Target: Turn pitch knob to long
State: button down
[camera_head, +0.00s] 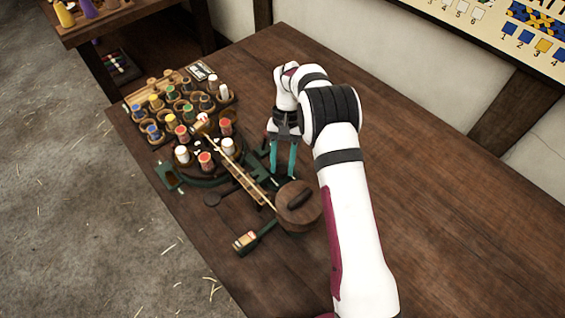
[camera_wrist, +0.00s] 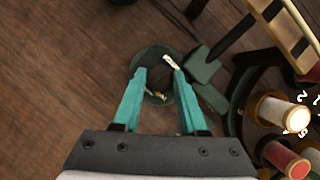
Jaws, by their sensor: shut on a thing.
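The pitch knob (camera_wrist: 157,84) is a dark green round piece on the table side of the rope machine, seen in the wrist view. A small white mark (camera_wrist: 170,61) and a small yellow mark (camera_wrist: 155,94) show on it. My gripper (camera_wrist: 159,72) has its teal fingers on either side of the knob's middle and is shut on it. In the head view my gripper (camera_head: 282,172) points down beside the machine, right of its bobbins. The knob is not clear there, and I cannot read which setting it is on.
The rope machine carries several bobbins (camera_head: 205,160) on a round carrier, a slanted wooden rail (camera_head: 240,176) and a round wooden reel (camera_head: 298,205). A crank with a wooden handle (camera_head: 246,241) sits in front. A bobbin rack (camera_head: 170,105) stands behind. The table's right side is clear.

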jog(key=shift+c, duration=2.2)
grip_release()
jog(key=m+y, duration=0.1)
jog(key=m, duration=0.3)
jog(key=shift+s+d+r+m+t+y, duration=0.1)
jog(key=shift+d+m+t+y, duration=0.05)
jog(key=shift+m+t+y, duration=0.2)
jog(key=m+y, duration=0.1)
jog(key=m, duration=0.2)
jog(key=shift+d+t, duration=0.1)
jog(key=shift+t, duration=0.25)
jog(key=s+v, duration=0.1)
jog(key=v, duration=1.6)
jog(key=s+d+r+n+t, duration=0.1)
jog(key=s+d+r+n, duration=0.1)
jog(key=s+r, duration=0.7)
jog(key=s+d+f+t+h, duration=0.1)
jog(key=s+f, duration=0.1)
jog(key=s, duration=1.4)
jog(key=shift+n, duration=0.45)
jog(key=shift+w+d, duration=0.1)
